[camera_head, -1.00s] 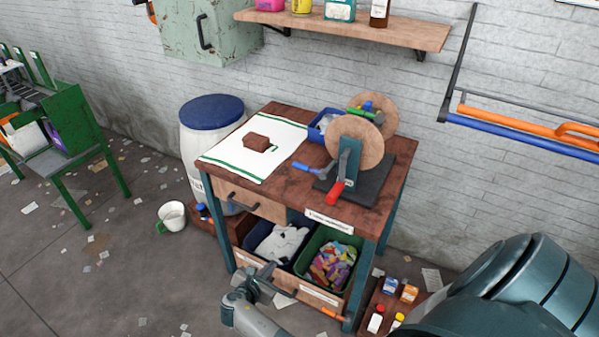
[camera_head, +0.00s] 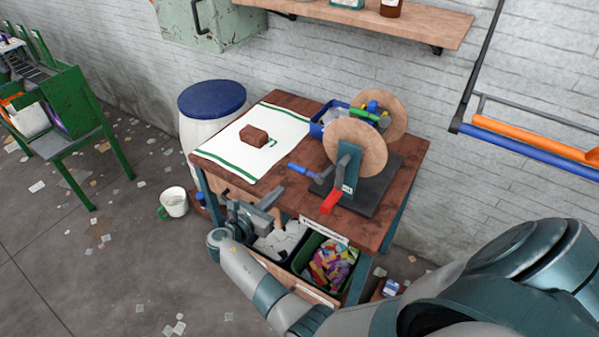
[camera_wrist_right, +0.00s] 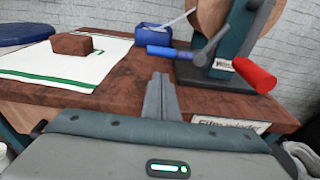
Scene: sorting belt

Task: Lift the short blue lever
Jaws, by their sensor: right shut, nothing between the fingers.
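The short blue lever (camera_head: 305,170) sticks out to the left from the base of the hand-cranked machine (camera_head: 352,158) on the wooden table. In the right wrist view the blue lever (camera_wrist_right: 170,53) lies just beyond and above my fingertips, apart from them. A longer crank with a red grip (camera_head: 331,202) hangs at the front of the machine; the red grip also shows in the right wrist view (camera_wrist_right: 252,74). My right gripper (camera_head: 274,199) is shut and empty at the table's front edge, left of the red grip and below the blue lever. My left gripper is out of view.
A brown block (camera_head: 253,135) rests on a white cloth (camera_head: 222,151) at the table's left. A blue bin (camera_head: 317,130) stands behind the machine. Below the tabletop are bins, including a green one (camera_head: 347,286). A shelf (camera_head: 420,27) is on the wall.

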